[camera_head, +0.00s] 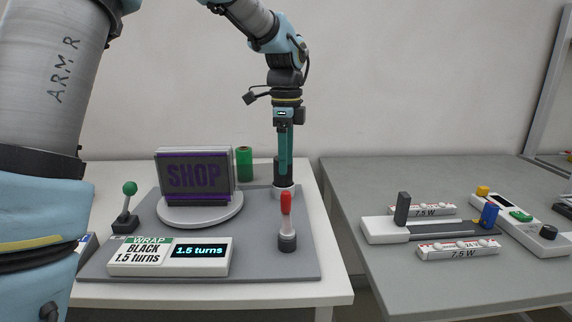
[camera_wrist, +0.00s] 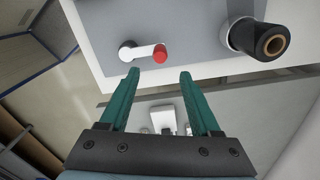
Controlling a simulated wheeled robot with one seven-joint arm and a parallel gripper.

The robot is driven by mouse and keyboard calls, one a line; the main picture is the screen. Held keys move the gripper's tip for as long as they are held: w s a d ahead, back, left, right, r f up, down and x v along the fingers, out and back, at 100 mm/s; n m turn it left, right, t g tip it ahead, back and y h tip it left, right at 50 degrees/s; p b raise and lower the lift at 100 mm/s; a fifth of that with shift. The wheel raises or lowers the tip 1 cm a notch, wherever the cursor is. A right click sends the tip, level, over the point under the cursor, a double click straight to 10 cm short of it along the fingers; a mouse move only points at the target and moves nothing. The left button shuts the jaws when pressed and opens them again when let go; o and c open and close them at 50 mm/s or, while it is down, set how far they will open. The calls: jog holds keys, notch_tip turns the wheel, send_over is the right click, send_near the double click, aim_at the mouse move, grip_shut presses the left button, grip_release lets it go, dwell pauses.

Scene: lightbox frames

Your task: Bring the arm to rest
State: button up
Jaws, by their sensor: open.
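My gripper (camera_head: 285,172) hangs with its teal fingers pointing down above the back right of the white table. In the wrist view my gripper (camera_wrist: 158,72) is open, with nothing between its fingers. A black roll (camera_head: 283,184) stands upright on a white base near the fingers in the head view. In the wrist view the black roll (camera_wrist: 262,42) is to the right, apart from the fingers. A red-handled lever (camera_head: 287,205) stands nearer the front; its red end (camera_wrist: 160,53) lies just beyond the fingertips in the wrist view.
A SHOP sign (camera_head: 194,176) stands on a round white turntable (camera_head: 170,216). A display reading 1.5 turns (camera_head: 200,251), a green-knobbed lever (camera_head: 127,205) and a green roll (camera_head: 244,163) are around it. The grey table (camera_head: 365,178) at right holds 7.5 W bars and a slider device.

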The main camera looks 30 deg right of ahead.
dwell(0.3)
jog(key=a+f+n, duration=0.2)
jog(key=a+n, duration=0.4)
jog(key=a, duration=0.3)
jog(key=a+f+n, duration=0.3)
jog(key=a+n, duration=0.3)
jog(key=a, duration=0.4)
jog(key=a+f+n+t, duration=0.1)
jog(key=a+f+n, duration=0.2)
jog(key=a+n, duration=0.3)
jog(key=shift+w+a+f, duration=0.1)
jog(key=shift+w+a, duration=0.1)
jog(key=shift+a, duration=0.95)
jog(key=shift+w+a, duration=0.15)
jog(key=shift+a, duration=0.95)
jog(key=s+a+f+n, duration=0.1)
jog(key=a+n, duration=0.1)
jog(key=s+a+n, duration=0.2)
jog(key=a, duration=0.1)
jog(key=s+a+f+n, duration=0.1)
jog(key=s+a+n, duration=0.1)
jog(key=n, duration=0.1)
jog(key=shift+a+f+t, duration=0.3)
jog(key=shift+a, duration=0.05)
